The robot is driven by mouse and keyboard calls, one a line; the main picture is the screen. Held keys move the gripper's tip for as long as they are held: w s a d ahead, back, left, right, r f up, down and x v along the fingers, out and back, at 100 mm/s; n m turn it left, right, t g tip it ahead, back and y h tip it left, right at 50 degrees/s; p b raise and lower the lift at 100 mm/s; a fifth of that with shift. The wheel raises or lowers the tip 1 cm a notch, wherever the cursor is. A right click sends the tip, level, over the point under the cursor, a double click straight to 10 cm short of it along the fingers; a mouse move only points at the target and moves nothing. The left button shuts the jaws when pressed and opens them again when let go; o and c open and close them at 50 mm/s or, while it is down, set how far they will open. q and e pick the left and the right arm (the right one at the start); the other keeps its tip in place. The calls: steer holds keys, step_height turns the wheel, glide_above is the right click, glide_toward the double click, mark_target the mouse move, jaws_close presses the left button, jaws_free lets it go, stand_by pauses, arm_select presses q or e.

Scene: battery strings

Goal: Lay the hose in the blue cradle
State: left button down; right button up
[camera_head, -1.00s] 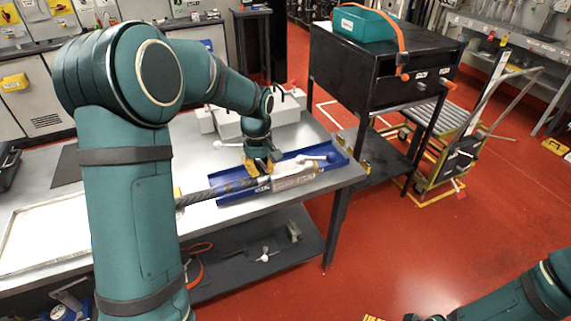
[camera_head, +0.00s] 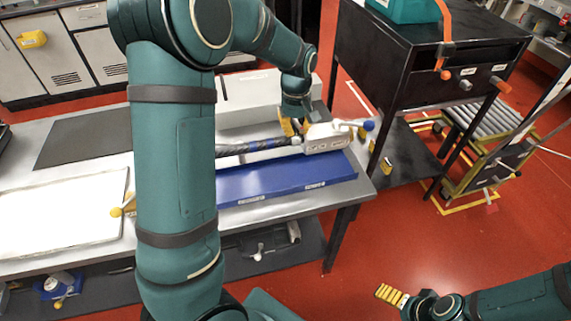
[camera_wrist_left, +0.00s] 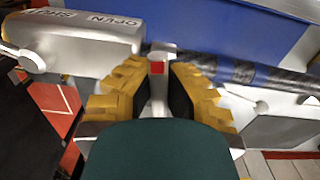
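The hose (camera_head: 258,146), dark with blue bands, runs to a grey end block (camera_head: 328,137) with a blue-knobbed handle. My left gripper (camera_head: 292,127) has its yellow fingers around the grey fitting between hose and block. In the left wrist view, the fingers (camera_wrist_left: 158,72) flank this fitting, with a red square on it. The hose (camera_wrist_left: 250,75) and block (camera_wrist_left: 75,45) extend to either side. The blue cradle (camera_head: 270,182), a long shallow tray, lies on the table in front of the hose and looks empty. My forearm hides its left end. My right gripper (camera_head: 391,295) is low at right, its finger gap unclear.
Pale grey boxes (camera_head: 250,92) stand behind the hose on the metal table (camera_head: 100,112). A dark mat (camera_head: 85,138) and a white panel (camera_head: 60,215) lie at left. A black cabinet (camera_head: 440,60) and roller cart (camera_head: 480,130) stand at right.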

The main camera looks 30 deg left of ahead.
mark_target(294, 141)
arm_select(q)
step_height(294, 141, down, 4)
steer(key=shift+s+f+b, duration=0.1)
steer(key=shift+s+b, duration=0.05)
steer(key=shift+b, duration=0.35)
steer(key=shift+f+b, duration=0.65)
steer(key=shift+f, duration=2.1)
steer(key=c, duration=1.1)
jaws_free()
steer(key=shift+c, duration=0.2)
step_height(294, 141, up, 12)
steer(key=p, duration=0.3)
